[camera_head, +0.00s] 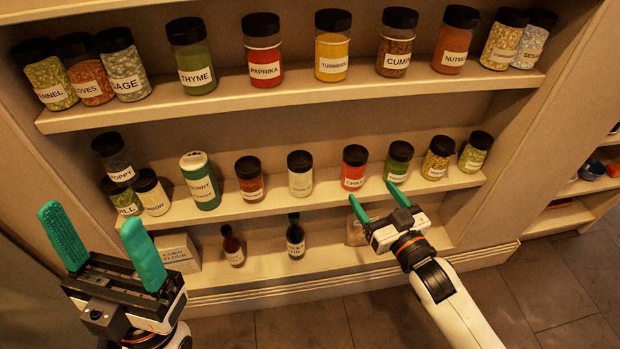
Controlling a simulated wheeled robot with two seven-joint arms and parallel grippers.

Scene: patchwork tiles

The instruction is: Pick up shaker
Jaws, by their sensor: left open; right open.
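My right gripper (374,193) is open and empty, in front of the middle shelf's edge, just below the red chili jar (354,168) and a green jar (398,161) in the picture.
Labelled jars line the upper shelf (290,99) and the middle shelf (330,193). Two small bottles and a corn flour box (178,252) stand on the bottom shelf.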

